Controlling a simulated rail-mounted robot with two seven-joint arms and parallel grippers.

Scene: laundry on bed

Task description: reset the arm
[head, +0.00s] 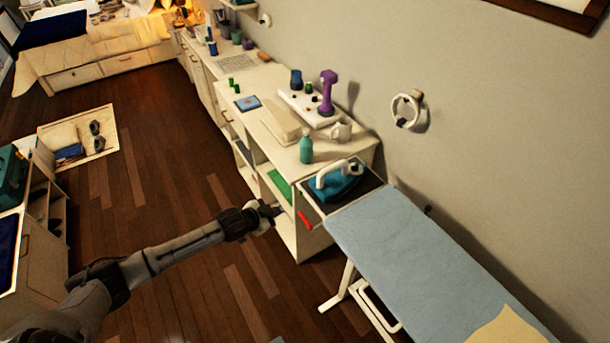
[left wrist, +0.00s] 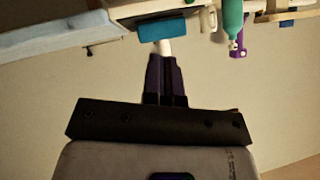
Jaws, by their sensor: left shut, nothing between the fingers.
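My left arm (head: 180,250) reaches in from the lower left of the head view. Its gripper (head: 275,210) is shut and empty, in front of the white shelf unit and left of the ironing board's end. In the left wrist view the closed dark fingers (left wrist: 163,75) point up the picture with nothing between them. My right gripper is in neither view.
The ironing board (head: 410,250) stands along the wall; a teal-and-white iron (head: 337,183) rests at its far end. The white cabinet (head: 310,155) holds a teal bottle (head: 306,148) and a purple object (head: 327,93). The wooden floor (head: 150,185) is largely open.

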